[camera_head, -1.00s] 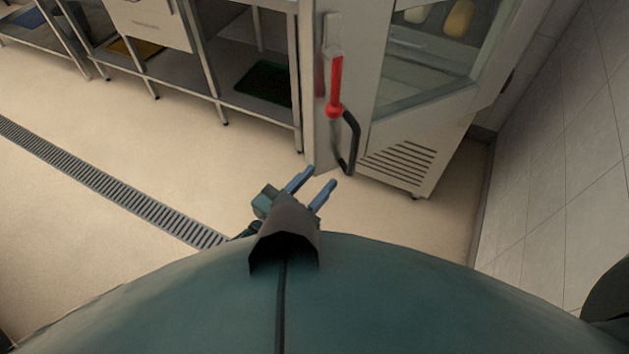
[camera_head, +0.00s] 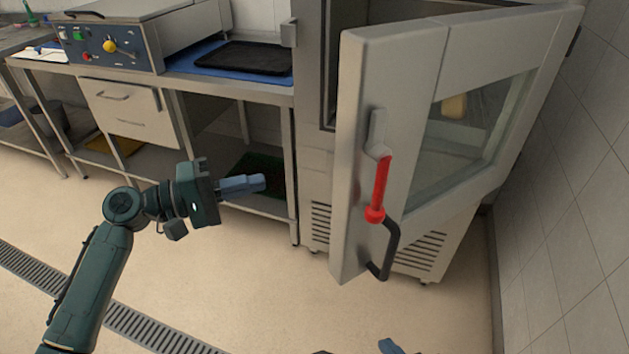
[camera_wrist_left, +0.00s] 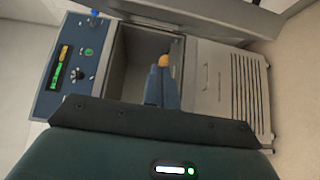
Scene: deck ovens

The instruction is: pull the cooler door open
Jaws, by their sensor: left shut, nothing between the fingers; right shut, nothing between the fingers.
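The cooler door (camera_head: 385,80) is a grey framed door with a glass pane, standing part-way open. Its handle (camera_head: 381,185) has a red upper part and a black curved lower part. My left gripper (camera_head: 258,183) is shut and empty, left of the door's free edge and apart from it. In the left wrist view my left gripper (camera_wrist_left: 160,85) points toward the cooler's open front (camera_wrist_left: 135,55). Only a blue fingertip of my right gripper (camera_head: 390,346) shows at the bottom edge, below the handle; it is shut.
A steel counter (camera_head: 180,78) with a control box (camera_head: 115,45) and black tray (camera_head: 245,58) stands left of the cooler (camera_head: 317,170). A tiled wall (camera_head: 560,200) is close on the right. Floor in front of the door is clear.

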